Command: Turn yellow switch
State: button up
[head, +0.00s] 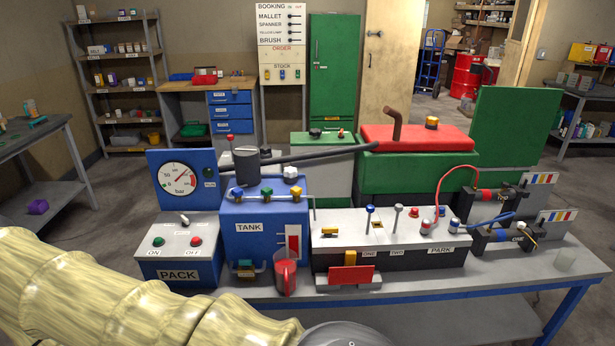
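A small yellow switch-like piece (328,232) sits on the left part of the light-topped control box (402,219), on the workbench. I cannot tell for certain which one is the task's switch. My pale arm crosses the lower left, with a grey rounded part of mine at the bottom edge. My gripper's fingers are not visible.
A blue lever (370,213) and a grey lever (397,214) rise from the box. Hoses run at the right.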

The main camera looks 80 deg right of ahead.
aim_at(328, 232)
jog(key=k, duration=0.4)
jog(key=z, duration=1.95)
